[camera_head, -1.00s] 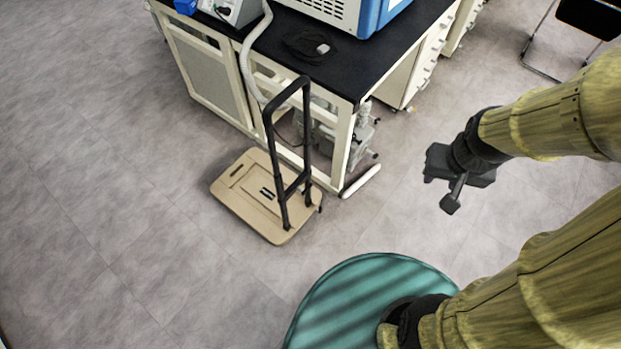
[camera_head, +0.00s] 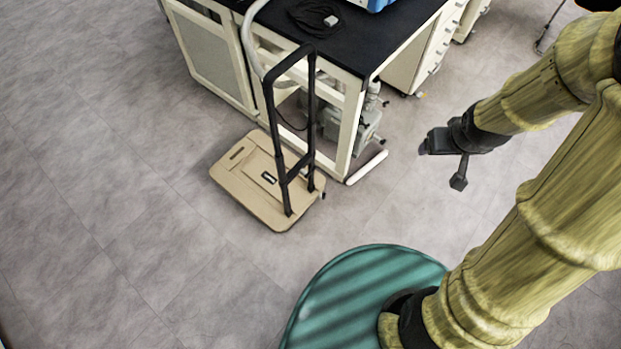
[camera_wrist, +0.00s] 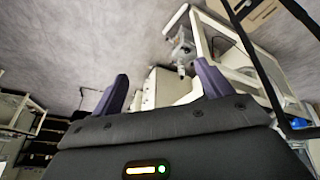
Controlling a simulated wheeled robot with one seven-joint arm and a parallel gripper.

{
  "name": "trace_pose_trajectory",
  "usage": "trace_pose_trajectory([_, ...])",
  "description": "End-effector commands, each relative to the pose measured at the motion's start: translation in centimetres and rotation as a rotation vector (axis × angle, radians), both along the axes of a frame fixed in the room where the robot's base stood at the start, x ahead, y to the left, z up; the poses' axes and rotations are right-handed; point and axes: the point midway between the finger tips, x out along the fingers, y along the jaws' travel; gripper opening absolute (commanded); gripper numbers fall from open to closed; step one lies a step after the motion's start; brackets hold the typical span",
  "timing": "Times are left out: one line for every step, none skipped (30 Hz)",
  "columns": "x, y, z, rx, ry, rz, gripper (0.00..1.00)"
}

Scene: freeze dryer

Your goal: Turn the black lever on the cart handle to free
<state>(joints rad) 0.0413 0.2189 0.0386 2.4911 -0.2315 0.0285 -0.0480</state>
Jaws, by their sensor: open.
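The cart has a flat beige platform (camera_head: 240,195) on the floor and an upright black handle (camera_head: 312,95) in the head view. The black lever cannot be told apart from the dark handle frame at this size. My gripper (camera_head: 424,147) is to the right of the cart, clear of the handle, with floor between them. In the wrist view my gripper (camera_wrist: 160,88) is open and empty, its two purple-grey fingers spread apart. The handle (camera_wrist: 258,65) crosses the right side of that view, beyond the fingers.
A bench with a black top (camera_head: 345,40) and cream frame stands right behind the cart, close to the handle. A grey pump (camera_head: 365,120) sits under it. A white hose (camera_head: 247,35) hangs at the bench's front. Floor left of the cart is clear.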

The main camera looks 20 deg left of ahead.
Motion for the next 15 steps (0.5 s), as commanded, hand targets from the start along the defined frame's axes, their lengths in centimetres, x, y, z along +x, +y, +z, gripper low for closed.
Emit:
trace_pose_trajectory([1.1, 0.2, -3.5, -0.003, -0.02, 0.041, 0.78])
trace_pose_trajectory([1.7, 0.4, -4.7, -0.003, -0.035, 0.067, 0.78])
trace_pose_trajectory([2.5, 0.7, -6.2, -0.003, -0.055, 0.102, 0.78])
trace_pose_trajectory([3.1, 0.9, -7.3, -0.002, -0.07, 0.13, 0.78])
trace_pose_trajectory([3.7, 1.2, -8.4, 0.0, -0.087, 0.157, 0.78])
trace_pose_trajectory([4.4, 1.5, -9.9, 0.005, -0.105, 0.191, 0.78])
trace_pose_trajectory([4.9, 1.8, -11.1, 0.01, -0.12, 0.216, 0.78])
trace_pose_trajectory([5.4, 2.2, -12.2, 0.015, -0.137, 0.242, 0.78])
trace_pose_trajectory([6.1, 2.7, -13.7, 0.024, -0.156, 0.278, 0.78])
trace_pose_trajectory([6.5, 3.0, -14.9, 0.032, -0.171, 0.304, 0.78])
trace_pose_trajectory([6.9, 3.4, -16.0, 0.04, -0.187, 0.329, 0.78])
trace_pose_trajectory([7.4, 4.0, -17.5, 0.054, -0.207, 0.363, 0.78])
trace_pose_trajectory([7.7, 4.4, -18.6, 0.064, -0.222, 0.389, 0.78])
trace_pose_trajectory([8.1, 4.8, -19.8, 0.076, -0.238, 0.412, 0.78])
trace_pose_trajectory([8.5, 5.4, -21.3, 0.094, -0.259, 0.445, 0.78])
